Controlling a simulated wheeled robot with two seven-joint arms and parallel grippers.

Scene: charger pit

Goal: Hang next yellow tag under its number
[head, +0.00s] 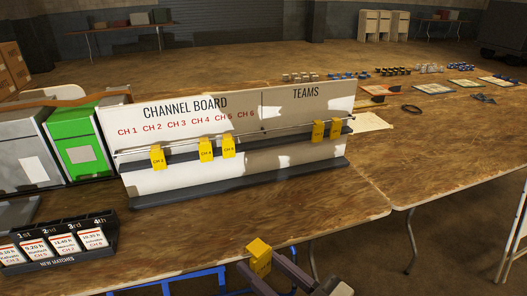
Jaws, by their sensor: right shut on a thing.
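The white channel board (190,180) stands on the wooden table, with red numbers CH 1 to CH 6 above a thin rail. Yellow tags hang along the left part: one (157,157) below the CH 2 area, and two close together (206,150) and (228,147) further right. Their small print is hard to read. Two more yellow tags (318,131) and (335,129) hang under TEAMS. My right gripper (260,268) is low at the table's front edge, shut on a yellow tag (258,250), apart from the board. My left gripper is out of view.
A black match-card holder (60,243) stands at the front left. A green box (78,150) and a grey box (25,153) stand left of the board. The tabletop (300,205) between board and front edge is clear. Small parts lie on the far tables.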

